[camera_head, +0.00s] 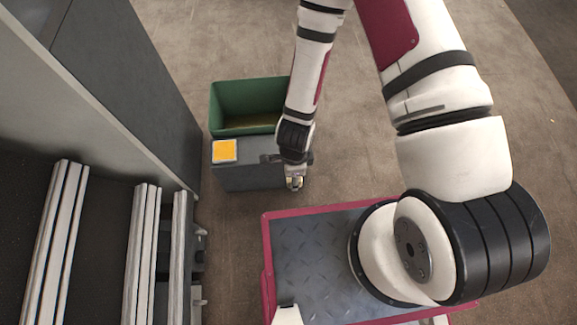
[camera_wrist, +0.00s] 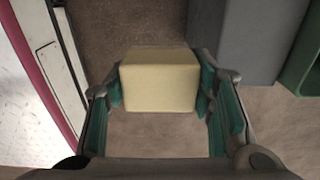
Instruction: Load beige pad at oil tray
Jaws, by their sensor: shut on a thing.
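My gripper (camera_head: 295,178) points down in front of the grey box in the head view. In the wrist view its teal-padded fingers are shut on the beige pad (camera_wrist: 160,82), a pale block gripped on its left and right sides. The pad is held above the brown floor and is mostly hidden by the gripper in the head view. A green open-topped tray (camera_head: 213,108), which may be the oil tray, stands behind the grey box, up and left of my gripper. Part of its inside shows a yellowish-brown bottom. Its edge also shows at the right of the wrist view (camera_wrist: 305,62).
A grey box (camera_head: 240,178) with a yellow square (camera_head: 225,150) on top stands between my gripper and the green tray. A dark line frame with pale rails (camera_head: 140,250) fills the left side. Brown floor (camera_head: 235,235) is clear in front of the grey box.

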